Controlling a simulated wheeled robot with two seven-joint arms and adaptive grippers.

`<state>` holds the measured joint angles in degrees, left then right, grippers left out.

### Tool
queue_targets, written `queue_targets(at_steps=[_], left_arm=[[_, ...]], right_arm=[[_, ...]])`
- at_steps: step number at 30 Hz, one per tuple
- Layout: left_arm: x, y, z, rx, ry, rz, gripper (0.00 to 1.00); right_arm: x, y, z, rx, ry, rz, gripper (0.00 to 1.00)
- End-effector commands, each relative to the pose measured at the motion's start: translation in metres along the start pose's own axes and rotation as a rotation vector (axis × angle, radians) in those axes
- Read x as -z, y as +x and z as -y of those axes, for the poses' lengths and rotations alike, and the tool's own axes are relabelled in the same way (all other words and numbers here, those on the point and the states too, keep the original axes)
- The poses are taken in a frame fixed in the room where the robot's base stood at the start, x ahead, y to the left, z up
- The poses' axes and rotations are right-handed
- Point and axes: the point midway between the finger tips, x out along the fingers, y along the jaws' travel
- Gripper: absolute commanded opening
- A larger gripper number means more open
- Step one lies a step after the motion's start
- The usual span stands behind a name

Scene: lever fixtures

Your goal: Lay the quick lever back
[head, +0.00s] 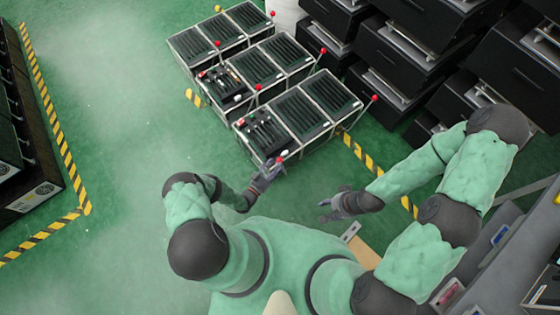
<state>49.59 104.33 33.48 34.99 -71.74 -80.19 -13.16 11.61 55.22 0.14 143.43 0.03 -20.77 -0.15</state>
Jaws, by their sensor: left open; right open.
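Three rows of dark lever fixtures in light frames stand on the green floor: a near one (298,112), a middle one (256,66) and a far one (216,33). Thin levers with red ball knobs rise at their ends. One red knob (280,160) is at the near fixture's front left corner, another (375,98) at its right end. I cannot tell which is the quick lever. My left gripper (272,167) is open at the front corner knob; contact is unclear. My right gripper (322,211) is open and empty, to the right and nearer my body.
Black stacked units (415,50) stand at the back right. A black cabinet (25,140) is at the left edge. Small tools or parts lie on the near fixture's left section (262,130). Yellow-black tape (55,120) marks the floor. The floor left of the fixtures is clear.

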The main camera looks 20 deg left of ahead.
Motion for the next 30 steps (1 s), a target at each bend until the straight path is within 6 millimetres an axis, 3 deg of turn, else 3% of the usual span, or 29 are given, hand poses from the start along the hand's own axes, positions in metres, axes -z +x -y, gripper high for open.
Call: queue_targets(at_steps=[3,9,20,26,30], left_arm=[[-0.001,0.019,-0.001,-0.002,0.001,-0.002,0.57],[0.0,0.037,-0.001,-0.001,0.0,0.0,0.57],[0.0,0.042,0.0,0.001,-0.001,0.0,0.57],[0.0,0.042,0.001,0.001,-0.001,0.0,0.04],[0.001,0.042,0.001,0.001,0.0,-0.001,0.0]], right_arm=[[0.0,0.005,-0.002,0.0,0.0,0.0,0.51],[0.0,0.008,-0.003,0.0,0.0,0.0,0.51],[0.0,0.008,-0.003,0.0,0.0,0.0,0.51],[0.0,0.008,-0.003,0.0,0.0,0.0,0.51],[0.0,0.008,-0.003,0.0,0.0,0.0,0.51]])
